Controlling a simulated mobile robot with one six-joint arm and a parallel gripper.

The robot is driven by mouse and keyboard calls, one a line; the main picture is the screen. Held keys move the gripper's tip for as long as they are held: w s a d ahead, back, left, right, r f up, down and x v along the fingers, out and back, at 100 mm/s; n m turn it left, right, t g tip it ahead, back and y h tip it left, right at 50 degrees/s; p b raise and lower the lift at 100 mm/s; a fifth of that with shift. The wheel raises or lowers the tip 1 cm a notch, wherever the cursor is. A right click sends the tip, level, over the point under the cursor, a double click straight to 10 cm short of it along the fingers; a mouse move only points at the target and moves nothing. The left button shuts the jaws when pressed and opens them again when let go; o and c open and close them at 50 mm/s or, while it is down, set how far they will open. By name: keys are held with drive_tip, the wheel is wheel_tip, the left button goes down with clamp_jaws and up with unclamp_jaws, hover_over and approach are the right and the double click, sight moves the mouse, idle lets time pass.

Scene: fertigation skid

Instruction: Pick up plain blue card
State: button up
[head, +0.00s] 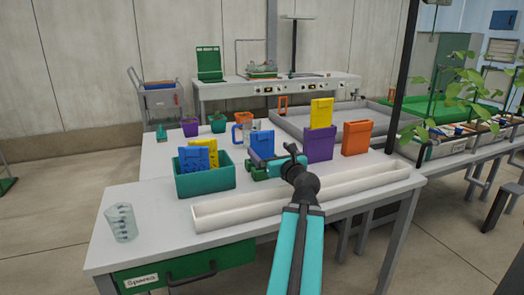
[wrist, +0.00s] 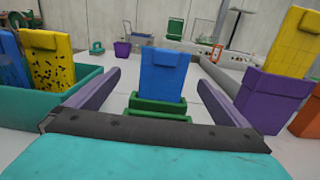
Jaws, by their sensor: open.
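The plain blue card (wrist: 163,72) stands upright in a low green holder (wrist: 158,109), straight ahead in the wrist view. In the head view the blue card (head: 262,143) is just left of my gripper (head: 284,166), near the middle of the table. My gripper (wrist: 159,80) is open and empty, with one finger on each side of the card's line. The fingers look apart from the card. The lower part of the card is hidden in the holder.
A teal bin (head: 206,182) at left holds speckled blue and yellow cards. A purple holder (head: 319,147) with a yellow card and an orange holder (head: 357,138) stand at right. A white trough (head: 300,203) lies in front; a clear beaker (head: 121,223) stands front left.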

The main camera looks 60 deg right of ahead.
sight(262, 141)
drive_tip(key=shift+s+d+r, duration=0.1)
drive_tip(key=shift+s+d, duration=0.1)
drive_tip(key=shift+s, duration=0.05)
drive_tip(key=shift+w+d+r+p, duration=0.15)
drive_tip(key=shift+w+d+p, duration=0.1)
drive_tip(key=shift+p, duration=1)
drive_tip(key=p+x, duration=0.2)
drive_tip(key=p, duration=0.5)
drive_tip(key=shift+w+d+f, duration=0.25)
drive_tip(key=shift+w+d, duration=0.35)
drive_tip(key=shift+w, duration=0.1)
drive_tip(key=shift+x, duration=2)
drive_tip(key=shift+w, duration=0.15)
drive_tip(key=shift+x, duration=2.45)
drive_tip(key=shift+f, duration=0.1)
